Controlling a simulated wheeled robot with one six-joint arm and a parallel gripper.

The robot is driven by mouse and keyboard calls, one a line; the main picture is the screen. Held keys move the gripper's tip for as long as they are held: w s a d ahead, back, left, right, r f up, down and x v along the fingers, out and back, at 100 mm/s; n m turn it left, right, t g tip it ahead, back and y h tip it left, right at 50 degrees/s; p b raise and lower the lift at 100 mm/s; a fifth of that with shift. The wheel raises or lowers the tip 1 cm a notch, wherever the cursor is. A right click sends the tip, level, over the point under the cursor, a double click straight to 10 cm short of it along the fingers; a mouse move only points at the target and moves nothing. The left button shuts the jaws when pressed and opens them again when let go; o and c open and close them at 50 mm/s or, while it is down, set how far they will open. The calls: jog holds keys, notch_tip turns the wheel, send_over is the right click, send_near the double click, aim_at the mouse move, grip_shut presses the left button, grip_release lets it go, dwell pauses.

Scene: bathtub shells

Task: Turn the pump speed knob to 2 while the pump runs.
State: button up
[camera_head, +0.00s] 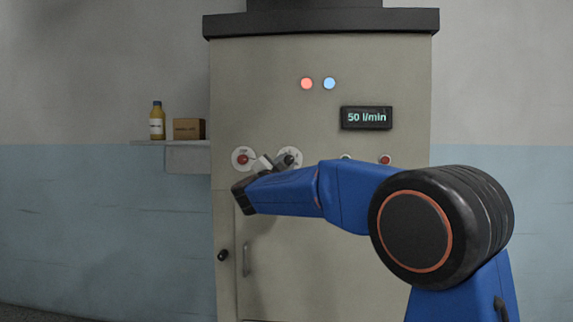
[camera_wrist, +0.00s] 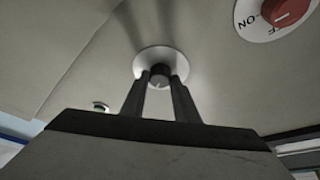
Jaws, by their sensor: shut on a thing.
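The dark speed knob (camera_head: 289,159) sits on a round white dial (camera_head: 296,152) on the front of the beige cabinet. My gripper (camera_head: 279,161) reaches it from the lower left in the head view. In the wrist view my gripper (camera_wrist: 160,79) has its two dark fingers on either side of the knob (camera_wrist: 160,83), shut on it. The white dial (camera_wrist: 155,56) shows behind the fingertips; its markings cannot be read. A lit display (camera_head: 366,118) reads 50 l/min.
A red rotary switch (camera_head: 243,159), marked ON and OFF in the wrist view (camera_wrist: 288,10), is left of the knob. Green (camera_head: 346,157) and red (camera_head: 385,159) buttons are to the right. Orange-red (camera_head: 306,83) and blue (camera_head: 329,83) lamps glow. A shelf (camera_head: 180,142) holds a bottle and box.

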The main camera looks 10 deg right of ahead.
jog(key=o, duration=1.1)
jog(key=shift+c, duration=0.2)
jog(key=v, duration=1.7)
jog(key=shift+s, duration=0.15)
jog(key=shift+a, duration=0.1)
